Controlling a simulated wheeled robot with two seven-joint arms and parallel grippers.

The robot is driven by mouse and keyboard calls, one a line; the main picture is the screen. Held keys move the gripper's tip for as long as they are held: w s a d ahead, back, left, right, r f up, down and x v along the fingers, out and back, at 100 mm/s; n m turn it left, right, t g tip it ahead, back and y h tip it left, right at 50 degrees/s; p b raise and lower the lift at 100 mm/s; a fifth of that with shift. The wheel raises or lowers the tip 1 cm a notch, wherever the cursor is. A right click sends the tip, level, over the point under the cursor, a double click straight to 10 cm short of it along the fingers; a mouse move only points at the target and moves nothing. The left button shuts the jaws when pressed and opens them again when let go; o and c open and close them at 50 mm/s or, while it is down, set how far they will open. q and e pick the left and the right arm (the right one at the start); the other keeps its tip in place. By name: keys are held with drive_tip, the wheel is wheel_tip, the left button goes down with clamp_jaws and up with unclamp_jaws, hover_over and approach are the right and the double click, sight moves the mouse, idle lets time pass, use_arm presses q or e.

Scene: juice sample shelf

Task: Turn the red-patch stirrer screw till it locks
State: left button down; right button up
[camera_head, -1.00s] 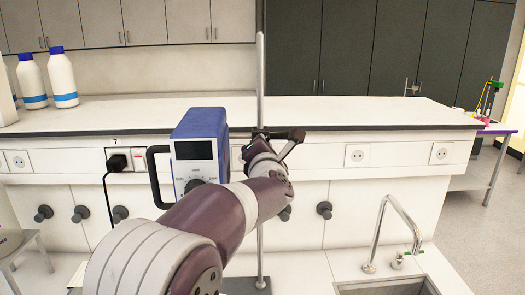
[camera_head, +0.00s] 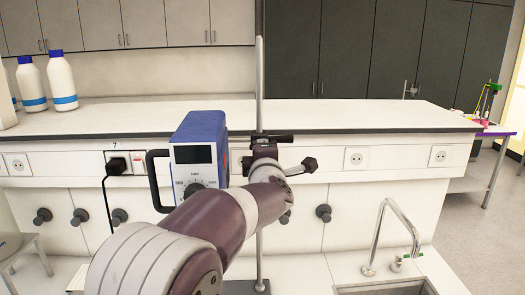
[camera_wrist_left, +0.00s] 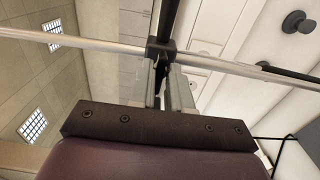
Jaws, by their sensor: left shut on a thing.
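The stirrer (camera_head: 197,140) is a blue box with a dark display and a front dial, beside an upright metal rod (camera_head: 260,80). A black clamp (camera_head: 281,139) sits at the rod behind my left gripper (camera_head: 264,149). In the left wrist view the rod (camera_wrist_left: 90,43) crosses the clamp (camera_wrist_left: 160,48). My left gripper (camera_wrist_left: 167,72) is shut on a dark screw (camera_wrist_left: 161,84) coming from the clamp. The fingers hide most of the screw, and no red patch shows. My right gripper is in neither view.
The white bench (camera_head: 350,112) runs behind the stirrer. White bottles with blue caps (camera_head: 61,80) stand at its left. A sink tap (camera_head: 390,225) stands at the front right. A black cable (camera_head: 106,190) hangs from the wall socket panel at left.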

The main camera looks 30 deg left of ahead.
use_arm(q)
drive_tip(key=shift+f, duration=0.15)
idle(0.3)
drive_tip(key=c, duration=1.1)
unclamp_jaws()
drive_tip(key=shift+d, duration=0.1)
drive_tip(key=b+v, duration=0.3)
drive_tip(key=v, duration=0.9)
drive_tip(key=shift+s+d, duration=0.2)
drive_tip(key=shift+s, duration=0.05)
